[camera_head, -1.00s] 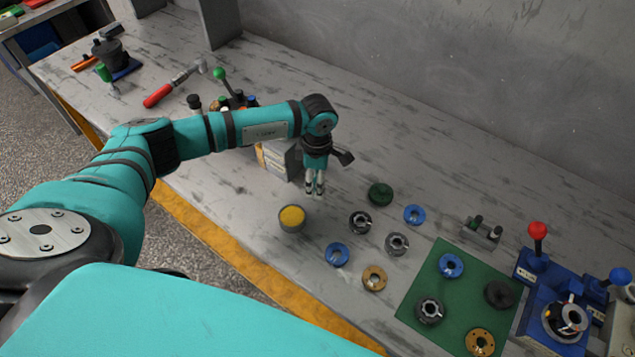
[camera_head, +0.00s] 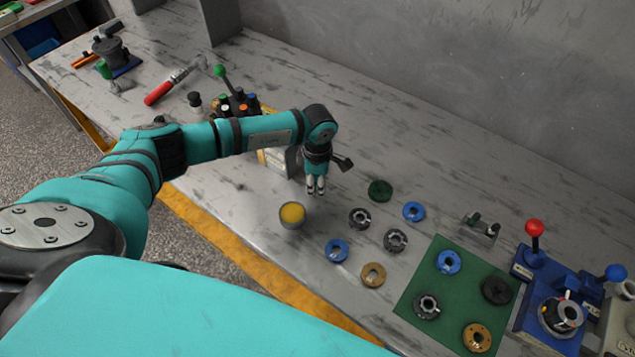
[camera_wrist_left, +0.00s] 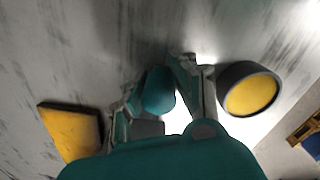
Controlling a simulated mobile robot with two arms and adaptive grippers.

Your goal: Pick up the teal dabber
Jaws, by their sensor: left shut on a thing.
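My left gripper (camera_head: 316,191) points down over the grey bench, just behind and to the right of the round tin with a yellow top (camera_head: 292,214). In the left wrist view the teal dabber (camera_wrist_left: 158,90) shows as a rounded teal piece between the fingers, and the gripper is shut on it. The tin also shows in the left wrist view (camera_wrist_left: 250,94), to the right of the fingers and apart from the dabber. In the head view I cannot make out the dabber at the fingertips. My right gripper is not in view.
Several blue, black, bronze and green rings lie right of the gripper, some on a green mat (camera_head: 408,305). A blue fixture with a red-knobbed lever (camera_head: 535,229) stands at the far right. A box (camera_head: 272,161) sits partly behind my arm. The bench towards the back wall is clear.

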